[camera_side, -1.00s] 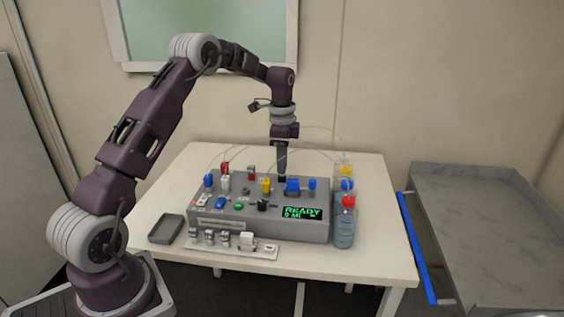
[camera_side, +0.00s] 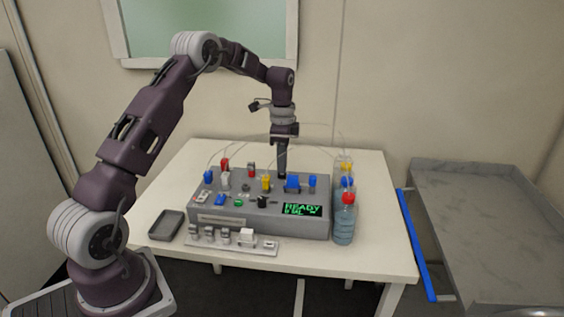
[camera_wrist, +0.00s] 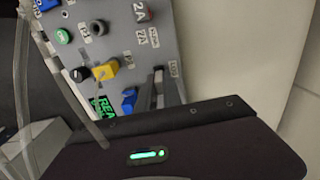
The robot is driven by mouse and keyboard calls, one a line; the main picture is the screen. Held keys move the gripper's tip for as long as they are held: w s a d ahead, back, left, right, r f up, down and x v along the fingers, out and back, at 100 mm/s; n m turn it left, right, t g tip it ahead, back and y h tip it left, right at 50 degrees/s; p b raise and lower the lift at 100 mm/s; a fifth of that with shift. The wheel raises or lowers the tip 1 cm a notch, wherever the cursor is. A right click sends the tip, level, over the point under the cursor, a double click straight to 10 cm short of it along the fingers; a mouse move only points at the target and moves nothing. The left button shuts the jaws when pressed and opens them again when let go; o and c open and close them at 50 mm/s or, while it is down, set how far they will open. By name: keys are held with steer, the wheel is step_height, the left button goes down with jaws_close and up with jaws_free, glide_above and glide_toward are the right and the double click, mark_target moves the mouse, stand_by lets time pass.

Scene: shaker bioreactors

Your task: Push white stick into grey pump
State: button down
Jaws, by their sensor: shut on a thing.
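My gripper (camera_side: 282,175) points straight down over the back of the grey control box (camera_side: 215,222), left of a blue fitting (camera_side: 293,183). I cannot tell whether the fingers touch the box. A pale fitting (camera_side: 225,179) stands at the left of the box top. A grey fitting with a red part (camera_side: 251,171) stands near the back edge. I cannot tell which fitting is the grey pump.
Thin clear tubes arch above the box. A bottle with a red cap (camera_side: 344,222) stands at its right. A holder with grey pieces (camera_side: 225,246) lies in front, and a small dark tray (camera_side: 167,225) lies at the left. The table's left back is clear.

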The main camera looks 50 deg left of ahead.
steer(key=shift+f, duration=0.25)
steer(key=c, duration=1.4)
jaws_free()
steer(key=shift+c, duration=0.2)
